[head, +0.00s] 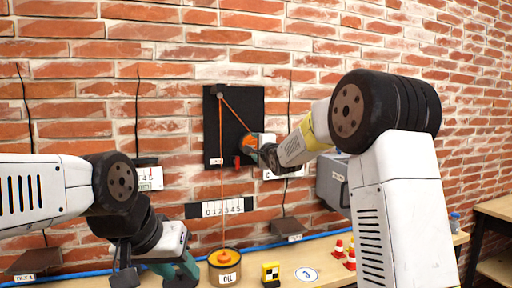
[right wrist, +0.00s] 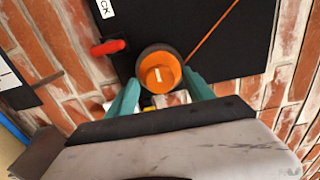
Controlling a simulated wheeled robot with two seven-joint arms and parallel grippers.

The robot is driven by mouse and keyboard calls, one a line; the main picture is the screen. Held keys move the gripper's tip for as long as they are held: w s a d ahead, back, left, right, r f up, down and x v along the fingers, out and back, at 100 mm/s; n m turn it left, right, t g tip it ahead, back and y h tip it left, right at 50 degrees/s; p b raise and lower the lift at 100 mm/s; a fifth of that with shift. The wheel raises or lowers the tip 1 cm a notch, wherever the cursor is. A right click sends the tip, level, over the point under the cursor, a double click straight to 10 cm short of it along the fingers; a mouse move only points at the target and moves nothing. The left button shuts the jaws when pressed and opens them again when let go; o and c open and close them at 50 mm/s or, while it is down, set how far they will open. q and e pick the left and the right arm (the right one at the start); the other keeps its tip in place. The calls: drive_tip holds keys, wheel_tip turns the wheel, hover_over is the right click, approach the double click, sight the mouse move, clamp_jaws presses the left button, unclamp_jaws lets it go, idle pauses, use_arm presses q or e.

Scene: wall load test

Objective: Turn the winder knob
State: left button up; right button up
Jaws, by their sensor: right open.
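The orange winder knob (head: 249,141) sits on a black board (head: 232,112) on the brick wall. In the right wrist view the knob (right wrist: 160,73) has a short white mark and a dark drum around it. My right gripper (head: 262,152) is at the knob; in its wrist view the teal fingers (right wrist: 161,92) are open, one either side of the knob's lower part. I cannot tell whether they touch it. A red lever (right wrist: 107,47) is left of the knob. My left gripper (head: 160,268) is low at the left, near the shelf; its fingertips are unclear.
An orange cord runs from a top pulley (head: 220,94) to the knob and down toward an orange-topped pot (head: 225,265) on the wooden shelf (head: 330,262). A number scale (head: 222,207) hangs behind the cord.

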drive_tip(key=shift+x, duration=1.05)
drive_tip(key=shift+c, duration=0.4)
clamp_jaws()
